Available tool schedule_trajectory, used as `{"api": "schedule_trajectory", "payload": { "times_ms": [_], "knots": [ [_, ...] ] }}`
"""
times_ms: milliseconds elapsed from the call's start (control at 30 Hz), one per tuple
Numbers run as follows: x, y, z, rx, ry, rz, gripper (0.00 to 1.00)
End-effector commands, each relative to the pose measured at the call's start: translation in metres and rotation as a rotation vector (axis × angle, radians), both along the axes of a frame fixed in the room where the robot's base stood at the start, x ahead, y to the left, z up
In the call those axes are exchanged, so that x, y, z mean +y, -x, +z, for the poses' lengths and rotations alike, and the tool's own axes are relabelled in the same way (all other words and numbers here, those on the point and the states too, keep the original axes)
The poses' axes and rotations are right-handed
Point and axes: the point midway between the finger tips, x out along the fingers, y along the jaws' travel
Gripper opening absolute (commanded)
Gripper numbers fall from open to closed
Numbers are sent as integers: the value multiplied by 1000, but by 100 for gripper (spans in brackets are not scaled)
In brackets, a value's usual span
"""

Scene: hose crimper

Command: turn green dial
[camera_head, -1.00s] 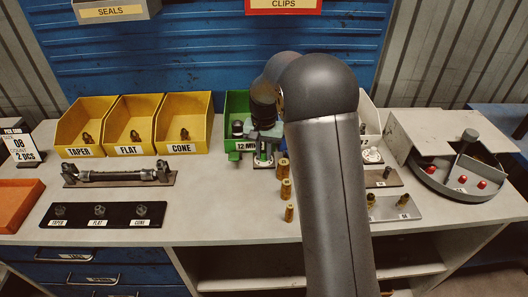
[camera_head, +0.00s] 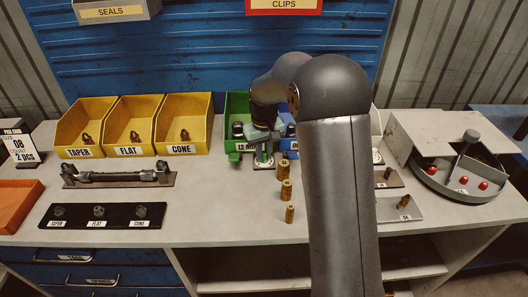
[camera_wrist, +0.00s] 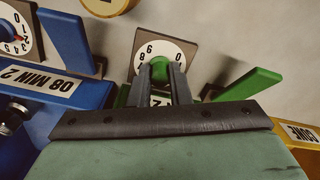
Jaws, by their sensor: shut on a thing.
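The green dial (camera_wrist: 160,66) is a small green knob on a white numbered face set on a square plate (camera_wrist: 184,48), upside down in the wrist view. My gripper (camera_wrist: 160,72) is shut on this knob, with one dark finger on each side. In the head view my gripper (camera_head: 264,146) is at the plate in front of the green bin (camera_head: 237,108). The fingers hide part of the dial's face, and the setting cannot be read for sure.
A blue bin (camera_wrist: 62,72) and another numbered dial (camera_wrist: 14,32) are left in the wrist view. Several brass fittings (camera_head: 285,190) stand just in front of my gripper in the head view. Yellow bins (camera_head: 182,125) stand left.

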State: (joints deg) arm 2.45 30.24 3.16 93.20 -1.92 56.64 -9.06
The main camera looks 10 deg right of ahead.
Motion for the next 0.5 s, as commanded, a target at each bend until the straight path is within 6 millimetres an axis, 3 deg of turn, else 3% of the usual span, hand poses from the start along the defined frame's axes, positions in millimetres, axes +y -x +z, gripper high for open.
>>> {"api": "schedule_trajectory", "payload": {
  "times_ms": [400,433,500],
  "knots": [
    [0,0,1,-2,0,7,0],
    [0,0,1,-2,0,7,20],
    [0,0,1,-2,0,7,39]
  ]
}}
